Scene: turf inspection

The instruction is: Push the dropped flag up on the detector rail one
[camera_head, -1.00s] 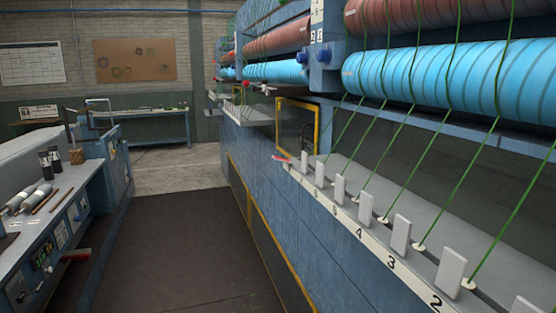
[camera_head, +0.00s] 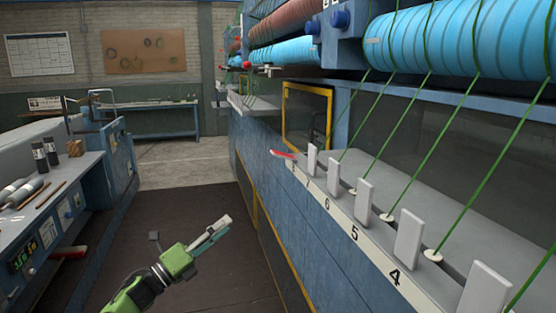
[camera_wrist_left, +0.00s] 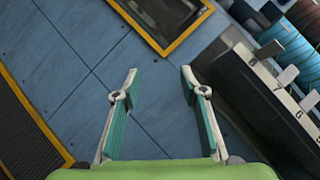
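The detector rail (camera_head: 373,250) runs along the front of the machine on the right, with numbered positions. A red flag (camera_head: 284,154) lies dropped and sticks out over the front edge at its far end, past number 7. Several pale grey flags stand upright along the rail, such as the one by number 6 (camera_head: 333,172). The rail also shows at the right of the left wrist view (camera_wrist_left: 280,89); I cannot make out the red flag there. My left gripper (camera_head: 218,232) is open and empty, in front of the blue panels, lower than the rail and apart from it. My right gripper is not in view.
Green yarns (camera_head: 484,190) slant from the blue rollers (camera_head: 490,40) down to the rail. A yellow-framed window (camera_head: 306,118) is behind its far end. A bench with spools and controls (camera_head: 50,215) stands left. The dark mat aisle (camera_head: 180,210) between is clear.

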